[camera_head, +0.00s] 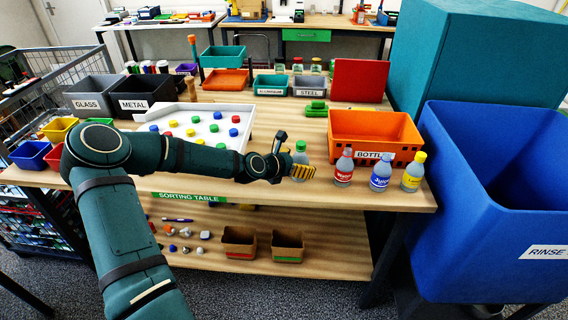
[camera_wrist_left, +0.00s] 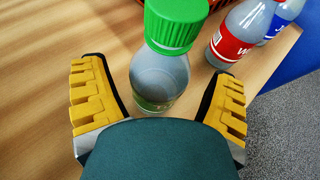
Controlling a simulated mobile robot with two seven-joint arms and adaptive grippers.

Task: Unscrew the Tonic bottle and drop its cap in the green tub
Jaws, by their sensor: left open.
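A grey bottle with a green cap (camera_head: 300,147) stands upright near the front edge of the sorting table; the cap also shows in the left wrist view (camera_wrist_left: 176,22). Its green label (camera_wrist_left: 150,103) is mostly hidden, so I cannot read the name Tonic. My left gripper (camera_head: 293,155) is open around the bottle. In the left wrist view its yellow-padded fingers (camera_wrist_left: 160,98) stand on both sides of the body, below the cap, with gaps. A teal-green tub (camera_head: 222,57) stands at the back; a smaller one (camera_head: 270,86) is nearer. I cannot tell which is meant.
Bottles with red (camera_head: 343,171), blue (camera_head: 381,174) and yellow (camera_head: 412,173) labels stand to the right along the front edge. An orange crate (camera_head: 345,123) is behind them. A white tray of loose caps (camera_head: 170,113) lies left. A large blue bin (camera_head: 480,200) stands at the right.

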